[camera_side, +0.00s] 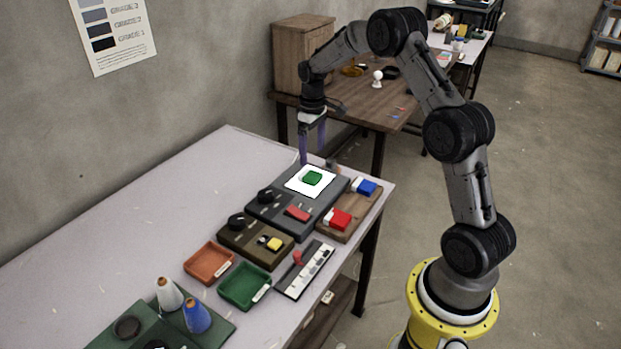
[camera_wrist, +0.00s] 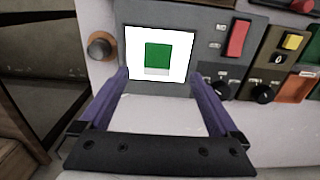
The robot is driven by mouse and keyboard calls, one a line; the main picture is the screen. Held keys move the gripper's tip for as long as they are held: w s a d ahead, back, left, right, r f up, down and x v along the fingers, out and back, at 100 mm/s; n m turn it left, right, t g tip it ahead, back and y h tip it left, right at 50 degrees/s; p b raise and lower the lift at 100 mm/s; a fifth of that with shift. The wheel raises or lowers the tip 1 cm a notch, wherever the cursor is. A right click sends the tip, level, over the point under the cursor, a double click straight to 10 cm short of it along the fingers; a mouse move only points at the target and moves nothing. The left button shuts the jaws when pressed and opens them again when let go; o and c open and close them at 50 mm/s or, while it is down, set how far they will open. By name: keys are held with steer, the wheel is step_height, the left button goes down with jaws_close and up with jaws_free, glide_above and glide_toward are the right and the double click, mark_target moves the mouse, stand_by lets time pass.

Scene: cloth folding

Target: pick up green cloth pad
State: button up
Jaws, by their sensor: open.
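The green cloth pad (camera_side: 312,178) lies on a white square (camera_side: 297,186) on top of a dark grey panel. In the wrist view the pad (camera_wrist: 158,57) shows as a green square near the top middle, on the white square (camera_wrist: 185,68). My gripper (camera_side: 312,157) points down at the back edge of the panel, just behind the pad in the side view. In the wrist view its two purple fingers (camera_wrist: 163,75) are spread wide, with the pad between and beyond their tips. Nothing is held. The exact height of the fingertips above the panel is unclear.
An orange tray (camera_side: 208,263) and a green tray (camera_side: 245,286) sit nearer. The table's left side (camera_side: 130,215) is clear.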

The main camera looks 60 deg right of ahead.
mark_target(313, 176)
step_height(313, 176, down, 8)
steer(key=shift+d+f, duration=0.15)
steer(key=shift+f, duration=0.05)
stand_by(0.3)
